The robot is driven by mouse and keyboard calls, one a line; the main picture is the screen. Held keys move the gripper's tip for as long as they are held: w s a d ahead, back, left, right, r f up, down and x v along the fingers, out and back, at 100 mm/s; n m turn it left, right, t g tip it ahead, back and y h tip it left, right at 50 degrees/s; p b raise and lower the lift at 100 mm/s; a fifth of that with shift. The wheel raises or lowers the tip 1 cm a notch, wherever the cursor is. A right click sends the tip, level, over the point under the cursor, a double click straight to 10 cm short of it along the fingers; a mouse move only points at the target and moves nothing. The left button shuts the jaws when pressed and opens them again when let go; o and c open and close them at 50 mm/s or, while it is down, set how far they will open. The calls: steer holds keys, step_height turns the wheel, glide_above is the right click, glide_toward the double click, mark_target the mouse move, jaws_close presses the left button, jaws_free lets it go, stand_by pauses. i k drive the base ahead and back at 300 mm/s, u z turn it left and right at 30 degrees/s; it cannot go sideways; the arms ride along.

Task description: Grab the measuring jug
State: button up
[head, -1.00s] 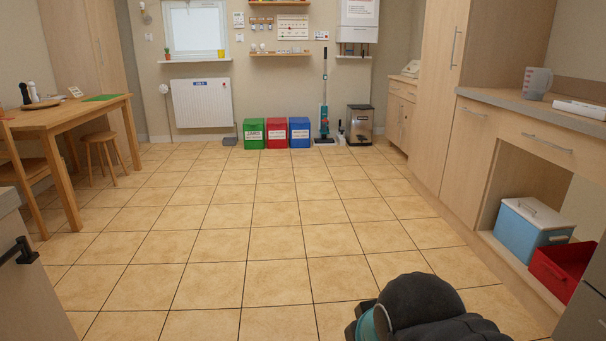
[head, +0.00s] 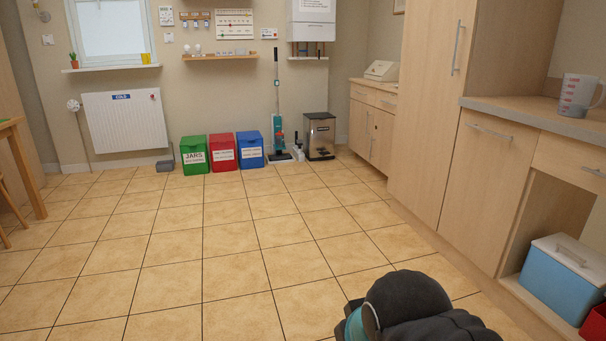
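The measuring jug (head: 578,96) is clear with red markings and a handle on its right side. Part of my arm, dark and rounded with a teal band, shows at the bottom of the head view, low and well apart from the jug. The gripper's fingers do not show.
Tall cupboards and base units line the right side. A blue cool box (head: 566,275) and a red crate (head: 596,322) sit in the open space below the worktop. Green (head: 194,155), red and blue bins stand at the far wall. The tiled floor (head: 200,245) is clear.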

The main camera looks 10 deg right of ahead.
mark_target(578, 91)
steer(key=z, duration=0.45)
steer(key=i, duration=1.5)
steer(key=z, duration=1.85)
steer(key=i, duration=1)
steer(key=z, duration=0.9)
